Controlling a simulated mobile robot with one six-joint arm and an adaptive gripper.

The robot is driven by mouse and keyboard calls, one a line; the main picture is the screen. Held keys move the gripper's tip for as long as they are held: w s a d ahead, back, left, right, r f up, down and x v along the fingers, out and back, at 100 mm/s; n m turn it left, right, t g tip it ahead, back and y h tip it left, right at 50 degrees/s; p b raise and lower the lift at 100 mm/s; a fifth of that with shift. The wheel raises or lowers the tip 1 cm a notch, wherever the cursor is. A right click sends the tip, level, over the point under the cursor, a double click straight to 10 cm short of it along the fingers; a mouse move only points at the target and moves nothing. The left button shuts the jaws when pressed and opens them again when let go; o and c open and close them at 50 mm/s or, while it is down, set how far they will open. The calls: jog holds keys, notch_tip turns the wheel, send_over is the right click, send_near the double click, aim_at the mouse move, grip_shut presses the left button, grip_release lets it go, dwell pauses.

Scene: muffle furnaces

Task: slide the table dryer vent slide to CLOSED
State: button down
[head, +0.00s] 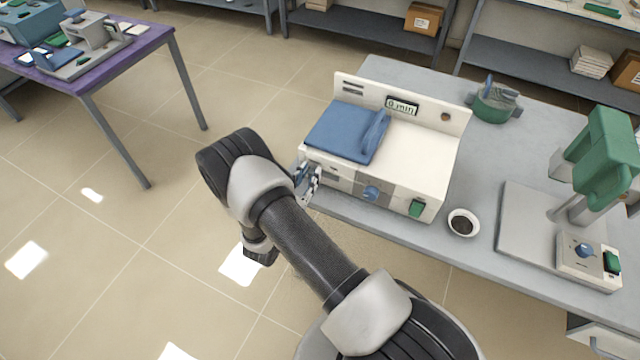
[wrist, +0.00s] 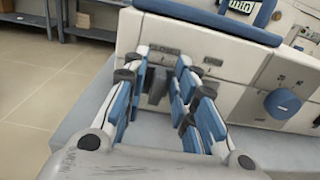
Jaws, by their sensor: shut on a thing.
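The table dryer (head: 425,160) is a white box with a blue lid (head: 345,130), standing on a grey table. Its front panel also shows in the wrist view (wrist: 235,75). My gripper (head: 310,182) is at the left end of this front panel. In the wrist view my gripper (wrist: 160,88) has its blue-padded fingers on either side of the small dark grey vent slide (wrist: 156,84) and is shut on it. Small blurred lettering, seemingly CLOSED on the left and OPEN on the right, stands above the slide. The fingers partly hide the slide's track.
A blue knob (head: 371,193) and a green switch (head: 416,208) sit farther right on the dryer's front. A small bowl (head: 463,222) and a green-headed device (head: 605,150) stand to the right. The floor left of the table is clear.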

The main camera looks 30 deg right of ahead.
jog(key=shift+w+a, duration=0.15)
jog(key=c, duration=1.6)
grip_release()
jog(key=shift+c, duration=0.2)
jog(key=v, duration=1.2)
jog(key=shift+r, duration=0.15)
